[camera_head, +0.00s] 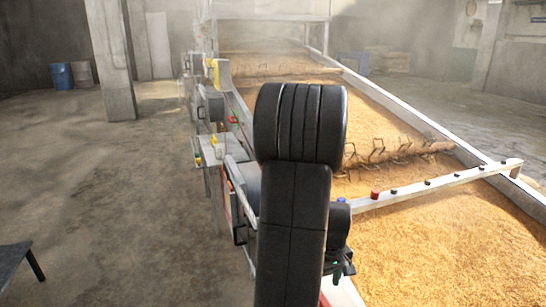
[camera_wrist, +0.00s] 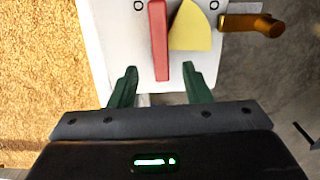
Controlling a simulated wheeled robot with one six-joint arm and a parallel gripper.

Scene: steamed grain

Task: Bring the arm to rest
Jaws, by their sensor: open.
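My gripper (camera_wrist: 160,84) shows in the wrist view with its two green fingers spread apart and nothing held between them. Beyond the fingertips is a white panel (camera_wrist: 112,40) carrying a red bar (camera_wrist: 160,42) and a yellow piece (camera_wrist: 194,28). The lower end of the red bar appears between the fingertips in the picture; I cannot tell how far off it is. In the head view my black arm stands upright in the middle and hides part of the machine. A small green part of my gripper (camera_head: 337,272) shows low beside the arm.
A long trough of grain (camera_head: 460,245) fills the right, crossed by a white rail (camera_head: 440,184). A brass-coloured handle (camera_wrist: 250,23) sticks out right of the panel. A dark table (camera_head: 14,262) stands at the left edge. The concrete floor (camera_head: 120,210) at left is open; a pillar (camera_head: 112,60) stands behind.

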